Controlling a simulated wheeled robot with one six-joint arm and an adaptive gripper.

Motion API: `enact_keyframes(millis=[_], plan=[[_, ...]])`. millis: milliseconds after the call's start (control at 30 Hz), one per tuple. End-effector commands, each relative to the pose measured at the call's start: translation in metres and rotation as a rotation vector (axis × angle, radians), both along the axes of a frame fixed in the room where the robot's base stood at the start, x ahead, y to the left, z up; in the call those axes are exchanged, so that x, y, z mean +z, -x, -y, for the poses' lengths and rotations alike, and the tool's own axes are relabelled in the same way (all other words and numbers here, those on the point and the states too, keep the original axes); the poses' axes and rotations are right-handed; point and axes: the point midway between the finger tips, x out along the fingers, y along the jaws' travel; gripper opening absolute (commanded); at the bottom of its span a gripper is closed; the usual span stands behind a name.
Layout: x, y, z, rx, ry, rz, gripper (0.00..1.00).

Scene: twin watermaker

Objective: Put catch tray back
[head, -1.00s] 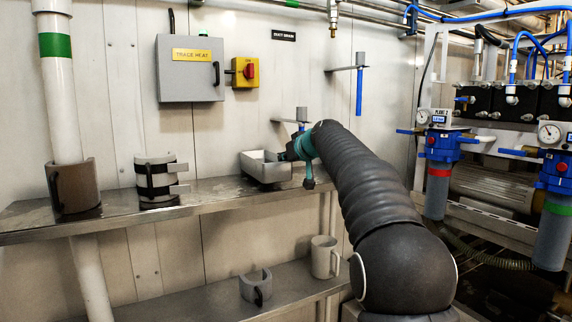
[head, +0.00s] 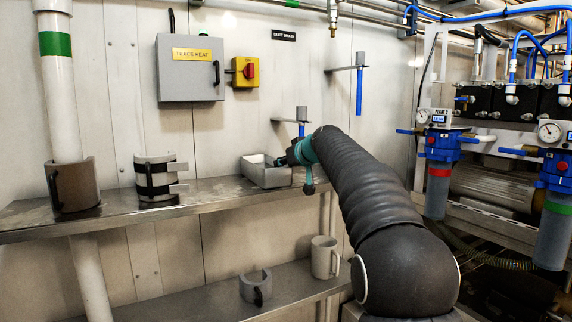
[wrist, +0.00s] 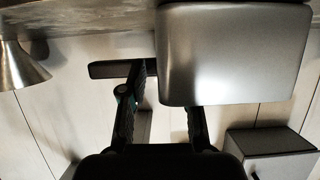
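The catch tray (head: 267,180) is a shallow grey metal box at the right end of the upper shelf, near the wall. It looks level and at shelf height; I cannot tell if its whole base rests there. My gripper (head: 288,158) is at the tray's right end. In the wrist view, the tray's smooth grey side (wrist: 230,55) fills the upper right. The two dark fingers of my gripper (wrist: 165,100) stand clearly apart, with pale wall visible between them. The right fingertip is hidden by the tray, so contact is unclear.
The steel shelf (head: 215,188) also holds a grey clamp with black bands (head: 155,180) and a brown half sleeve (head: 75,187) around the pipe. A small bracket cup (head: 302,114) is behind my gripper. A mug (head: 324,258) stands on the lower shelf.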

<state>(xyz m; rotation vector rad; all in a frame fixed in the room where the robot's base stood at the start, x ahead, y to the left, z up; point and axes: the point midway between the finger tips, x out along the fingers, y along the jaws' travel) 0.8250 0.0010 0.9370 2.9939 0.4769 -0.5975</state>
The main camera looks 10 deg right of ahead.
Motion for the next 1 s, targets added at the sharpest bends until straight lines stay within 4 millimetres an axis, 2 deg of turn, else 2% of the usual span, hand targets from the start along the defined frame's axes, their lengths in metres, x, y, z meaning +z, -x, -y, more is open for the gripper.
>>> enact_keyframes(millis=[67, 167, 500, 633, 800, 1000], plan=[[0.005, 0.0, 0.0, 0.0, 0.0, 0.0, 0.31], [0.007, 0.012, 0.004, -0.001, 0.0, 0.001, 0.31], [0.033, 0.07, 0.024, -0.002, 0.0, 0.003, 0.31], [0.041, 0.088, 0.03, -0.001, 0.001, 0.002, 0.31], [0.046, 0.102, 0.034, -0.001, 0.0, 0.0, 0.31], [0.048, 0.106, 0.035, 0.0, 0.0, 0.0, 0.31]])
